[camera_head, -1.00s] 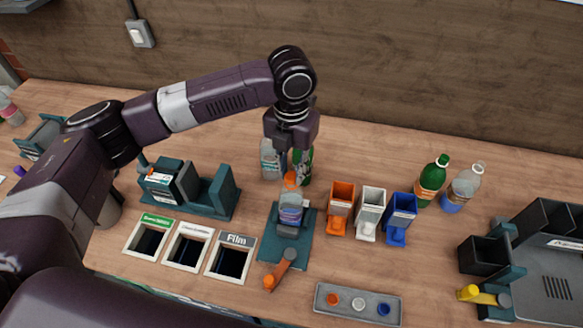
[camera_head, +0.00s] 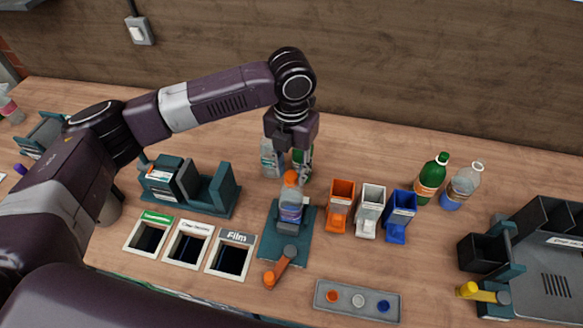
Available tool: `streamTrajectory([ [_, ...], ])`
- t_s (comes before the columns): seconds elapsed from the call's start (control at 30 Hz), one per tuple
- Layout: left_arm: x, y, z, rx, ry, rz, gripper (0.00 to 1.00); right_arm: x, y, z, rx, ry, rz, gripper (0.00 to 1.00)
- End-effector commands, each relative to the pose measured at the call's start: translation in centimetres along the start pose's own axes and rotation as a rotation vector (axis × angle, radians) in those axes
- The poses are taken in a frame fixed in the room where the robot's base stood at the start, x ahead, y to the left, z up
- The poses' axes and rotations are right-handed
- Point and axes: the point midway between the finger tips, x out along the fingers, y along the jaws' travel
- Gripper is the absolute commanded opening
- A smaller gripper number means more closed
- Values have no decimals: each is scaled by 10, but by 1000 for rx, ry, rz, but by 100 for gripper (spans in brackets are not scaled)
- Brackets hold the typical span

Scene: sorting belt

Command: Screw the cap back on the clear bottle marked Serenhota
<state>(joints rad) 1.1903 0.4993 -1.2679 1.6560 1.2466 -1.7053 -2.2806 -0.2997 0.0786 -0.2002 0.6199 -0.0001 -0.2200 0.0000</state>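A clear bottle (camera_head: 290,212) with a bluish label stands upright in a teal clamp fixture (camera_head: 268,248) on the bench. Its label is too small to read. An orange cap (camera_head: 290,179) shows at its top; how tightly it sits cannot be seen. My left gripper (camera_head: 300,172) points down over the bottle's top, its fingers close to the cap. Whether they touch it or are spread is unclear. My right gripper is not in view.
A clear bottle (camera_head: 268,160) and a partly hidden green bottle (camera_head: 300,157) stand behind. Orange (camera_head: 340,207), white (camera_head: 369,213) and blue (camera_head: 399,219) bins stand right. A grey tray (camera_head: 345,303) holds orange, white and blue discs. Labelled openings lie left.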

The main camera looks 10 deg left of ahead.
Motion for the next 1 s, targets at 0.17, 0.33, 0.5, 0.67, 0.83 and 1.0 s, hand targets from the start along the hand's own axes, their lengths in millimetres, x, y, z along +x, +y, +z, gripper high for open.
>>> streamTrajectory([
  [0.17, 0, 0, 0, 0, -1, 0, 42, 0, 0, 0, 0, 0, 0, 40],
  [0.33, -1, 0, 0, 0, -1, 0, 42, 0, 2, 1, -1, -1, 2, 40],
  [0.5, -16, 0, 2, 0, -5, 0, 42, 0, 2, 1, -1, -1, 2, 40],
  [0.67, -48, 0, 2, 1, -6, -1, 42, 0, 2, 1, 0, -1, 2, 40],
  [0.83, -84, 0, 1, 0, -5, 0, 42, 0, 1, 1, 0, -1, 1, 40],
  [1.0, -109, 0, 1, 0, -3, 0, 42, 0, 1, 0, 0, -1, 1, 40],
])
